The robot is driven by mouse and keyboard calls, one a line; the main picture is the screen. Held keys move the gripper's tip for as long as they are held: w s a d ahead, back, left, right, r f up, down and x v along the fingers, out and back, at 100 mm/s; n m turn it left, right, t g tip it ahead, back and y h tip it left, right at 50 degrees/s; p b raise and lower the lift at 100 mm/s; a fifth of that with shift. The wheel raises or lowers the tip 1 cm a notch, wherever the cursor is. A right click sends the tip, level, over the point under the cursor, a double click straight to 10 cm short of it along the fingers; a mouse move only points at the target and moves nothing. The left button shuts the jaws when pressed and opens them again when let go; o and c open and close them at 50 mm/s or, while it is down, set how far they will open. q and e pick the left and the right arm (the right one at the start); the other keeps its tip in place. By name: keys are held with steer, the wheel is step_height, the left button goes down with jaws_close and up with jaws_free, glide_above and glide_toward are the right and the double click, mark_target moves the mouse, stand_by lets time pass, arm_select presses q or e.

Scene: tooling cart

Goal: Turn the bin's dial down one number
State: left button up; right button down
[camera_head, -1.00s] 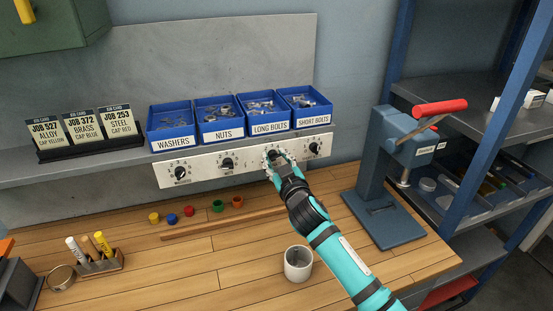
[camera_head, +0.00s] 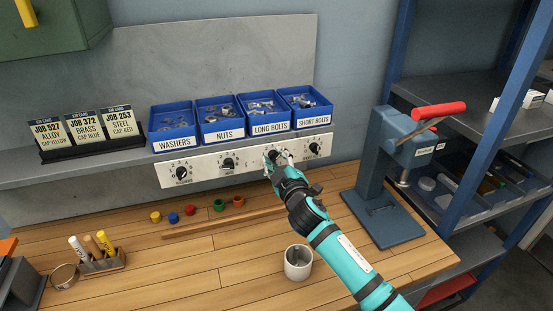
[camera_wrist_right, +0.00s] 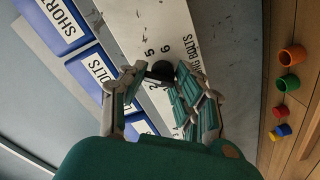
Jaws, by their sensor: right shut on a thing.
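The dial panel (camera_head: 205,168) is a pale strip below the blue bins, with a black dial under each bin. My right gripper (camera_head: 274,157) is at the dial under the LONG BOLTS bin (camera_head: 268,118). In the right wrist view the gripper (camera_wrist_right: 160,80) has its fingers on either side of the black dial (camera_wrist_right: 162,70), shut on it. Numbers 5 and 6 and part of the "LONG BOLTS" lettering show beside the dial. The fingers hide other numbers, and I cannot read the dial's setting. My left gripper is not in view.
The SHORT BOLTS dial (camera_head: 314,148) is close on the right, the NUTS dial (camera_head: 228,163) on the left. A blue press with a red handle (camera_head: 438,110) stands to the right of my arm. A grey cup (camera_head: 298,263) and several coloured caps are on the bench.

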stand_by(0.3)
steer(key=c, duration=0.9)
jaws_free()
steer(key=shift+c, duration=0.2)
steer(key=v, duration=1.2)
